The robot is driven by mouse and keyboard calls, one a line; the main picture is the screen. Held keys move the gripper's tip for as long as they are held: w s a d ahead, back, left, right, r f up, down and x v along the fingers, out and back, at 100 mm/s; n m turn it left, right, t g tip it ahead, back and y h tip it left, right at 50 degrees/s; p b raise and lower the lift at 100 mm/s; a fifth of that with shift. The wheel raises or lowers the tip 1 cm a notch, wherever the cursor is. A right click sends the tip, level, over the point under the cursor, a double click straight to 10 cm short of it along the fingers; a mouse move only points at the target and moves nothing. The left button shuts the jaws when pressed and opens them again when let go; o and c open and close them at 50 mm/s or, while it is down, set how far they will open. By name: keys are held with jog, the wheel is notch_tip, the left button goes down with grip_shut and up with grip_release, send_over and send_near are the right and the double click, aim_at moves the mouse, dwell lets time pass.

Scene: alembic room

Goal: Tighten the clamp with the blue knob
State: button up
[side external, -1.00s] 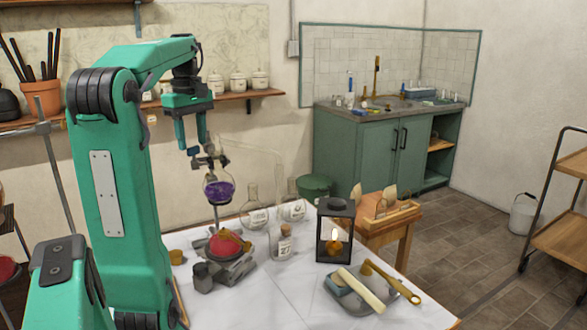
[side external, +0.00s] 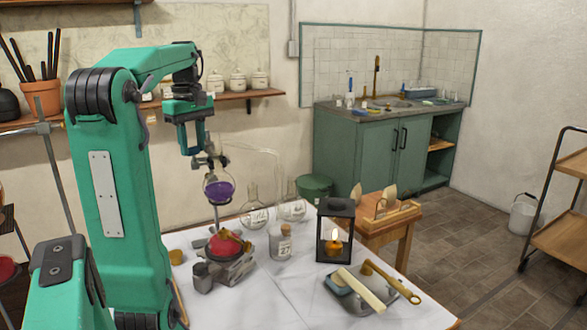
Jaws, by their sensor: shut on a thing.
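The clamp (side external: 209,161) is a small dark metal piece on a stand, above the table's left part. A round flask with purple liquid (side external: 219,191) hangs upright at the clamp, over a red dome-shaped burner or heater (side external: 225,243). My gripper (side external: 193,152) points down from above, with its fingertips at the clamp's left end. It is shut on the clamp's knob, which is mostly hidden between the fingers. I cannot make out the knob's blue colour at this size.
A corked bottle (side external: 281,242), glass flasks (side external: 255,214) and a lantern with a lit candle (side external: 335,232) stand to the right on the white table (side external: 290,285). A tray with tools (side external: 372,286) lies at the front right. A grey cup (side external: 202,278) stands near my arm.

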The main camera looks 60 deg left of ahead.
aim_at(193, 147)
jog(key=shift+m, duration=0.7)
jog(key=o, duration=0.7)
jog(key=shift+r, duration=0.15)
jog(key=shift+r, duration=3.8)
